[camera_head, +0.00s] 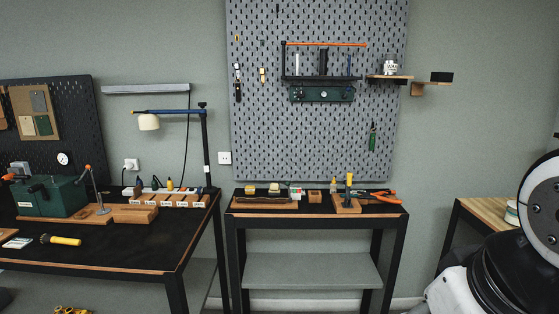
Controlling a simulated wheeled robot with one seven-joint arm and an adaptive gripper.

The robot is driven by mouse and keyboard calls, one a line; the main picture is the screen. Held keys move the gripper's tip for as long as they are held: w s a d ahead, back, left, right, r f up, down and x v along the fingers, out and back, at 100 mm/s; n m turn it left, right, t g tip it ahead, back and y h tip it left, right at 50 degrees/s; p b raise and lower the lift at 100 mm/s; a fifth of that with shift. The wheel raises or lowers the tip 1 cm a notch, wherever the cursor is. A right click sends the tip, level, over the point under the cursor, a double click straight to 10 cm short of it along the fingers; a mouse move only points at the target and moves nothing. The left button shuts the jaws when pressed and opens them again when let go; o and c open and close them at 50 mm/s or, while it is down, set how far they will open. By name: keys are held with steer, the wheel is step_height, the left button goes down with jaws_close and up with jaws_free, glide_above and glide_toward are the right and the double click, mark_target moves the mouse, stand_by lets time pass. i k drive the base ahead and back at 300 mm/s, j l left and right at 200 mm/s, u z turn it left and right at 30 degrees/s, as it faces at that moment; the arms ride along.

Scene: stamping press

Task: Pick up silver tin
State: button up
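A small silver tin (390,68) with a pale, dark-lettered label stands upright on a small wooden shelf (376,78) at the upper right of the pegboard. Another small pale container (511,212) with a greenish band sits on a wooden-topped table at the right; my arm partly hides it. My arm's white and black links fill the lower right corner. My gripper is not in view, so I cannot see whether it is open or shut.
A narrow black-topped table (318,209) below the pegboard (305,145) holds wooden blocks and orange-handled pliers (380,197). A larger workbench (110,252) with a green press (52,197) and lamp (149,122) stands left. The wooden-topped table (481,212) stands right, beside my arm.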

mark_target(390, 68)
steer(key=i+l, duration=0.1)
steer(key=i, duration=1.75)
steer(key=j+u, duration=0.05)
steer(key=j, duration=0.05)
